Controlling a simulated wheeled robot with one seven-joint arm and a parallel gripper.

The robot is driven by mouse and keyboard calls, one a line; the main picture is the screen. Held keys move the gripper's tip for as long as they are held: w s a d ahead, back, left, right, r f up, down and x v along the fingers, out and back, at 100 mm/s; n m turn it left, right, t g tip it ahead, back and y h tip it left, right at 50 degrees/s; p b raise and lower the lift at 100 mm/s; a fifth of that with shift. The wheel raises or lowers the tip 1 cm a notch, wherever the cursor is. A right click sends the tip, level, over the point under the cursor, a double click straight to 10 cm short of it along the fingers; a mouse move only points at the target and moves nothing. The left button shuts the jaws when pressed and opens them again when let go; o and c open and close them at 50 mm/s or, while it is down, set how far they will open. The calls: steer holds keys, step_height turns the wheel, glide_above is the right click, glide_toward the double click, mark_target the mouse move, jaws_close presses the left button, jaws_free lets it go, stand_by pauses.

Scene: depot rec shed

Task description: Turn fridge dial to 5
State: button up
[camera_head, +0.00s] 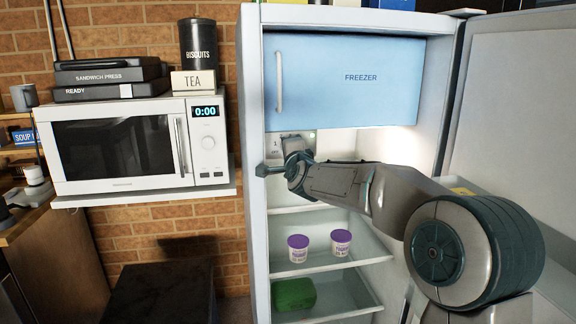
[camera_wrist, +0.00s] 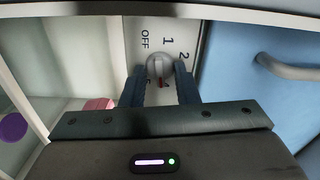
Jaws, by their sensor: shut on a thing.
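The fridge stands open, and my arm reaches into it below the blue freezer door (camera_head: 355,80). The fridge dial (camera_wrist: 159,64) is a small grey round knob on a pale panel (camera_wrist: 143,42) in the wrist view. OFF, 1 and 2 are readable around it; other marks are hidden by my fingers. A small red mark shows at the dial's lower side; which number it meets I cannot tell. My gripper (camera_wrist: 160,75) is shut on the dial, one dark finger on each side. In the head view my gripper (camera_head: 286,166) covers the dial.
Two purple-lidded tubs (camera_head: 298,248) (camera_head: 341,242) stand on a fridge shelf, with a green item (camera_head: 293,294) below. The fridge door (camera_head: 520,110) is swung open at right. A microwave (camera_head: 125,145) sits on a shelf at left.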

steer(key=shift+m+b, duration=3.1)
steer(key=shift+m, duration=1)
steer(key=o, duration=1)
steer(key=shift+c, duration=0.2)
steer(key=shift+s, duration=0.1)
steer(key=b+v, duration=0.7)
steer(key=v, duration=0.6)
steer(key=shift+s, duration=0.3)
